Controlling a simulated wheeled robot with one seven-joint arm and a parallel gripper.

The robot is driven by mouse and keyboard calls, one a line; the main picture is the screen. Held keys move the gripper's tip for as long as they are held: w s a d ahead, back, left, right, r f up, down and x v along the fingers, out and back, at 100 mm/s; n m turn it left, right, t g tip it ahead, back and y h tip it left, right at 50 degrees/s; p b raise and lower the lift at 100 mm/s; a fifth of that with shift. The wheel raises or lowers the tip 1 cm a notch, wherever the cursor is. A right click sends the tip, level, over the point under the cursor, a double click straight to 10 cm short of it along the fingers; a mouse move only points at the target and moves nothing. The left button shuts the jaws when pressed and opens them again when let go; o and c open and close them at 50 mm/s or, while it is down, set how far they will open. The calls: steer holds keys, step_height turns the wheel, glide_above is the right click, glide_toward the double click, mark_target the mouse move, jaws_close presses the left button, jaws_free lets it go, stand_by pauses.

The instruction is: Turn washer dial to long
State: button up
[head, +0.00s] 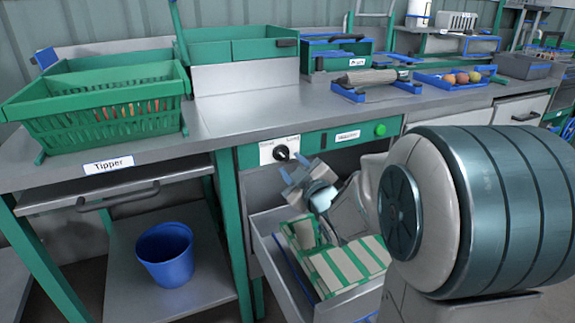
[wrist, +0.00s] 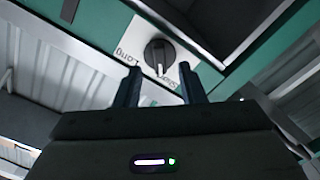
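The washer dial (head: 281,153) is a round black knob on a white plate on the green front panel under the counter. The plate reads "Short" at left and "Long" at right in the head view. In the wrist view the dial (wrist: 158,55) shows a white pointer mark, which looks nearer "Short" than "Long". My gripper (head: 293,169) is just below and to the right of the dial in the head view. In the wrist view its two fingers (wrist: 160,82) are apart with nothing between them, and the dial appears just beyond the tips.
A green button (head: 380,130) sits further right on the panel. An open drawer (head: 270,245) with green-and-white contents is below my gripper. Green crates (head: 95,100) stand on the counter (head: 235,115), and a blue bucket (head: 166,255) is on the lower shelf.

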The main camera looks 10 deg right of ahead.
mark_target(285, 158)
steer(key=shift+w+a, duration=0.2)
steer(key=shift+w, duration=0.75)
steer(key=shift+w+a, duration=0.15)
steer(key=shift+w, duration=0.75)
jaws_close()
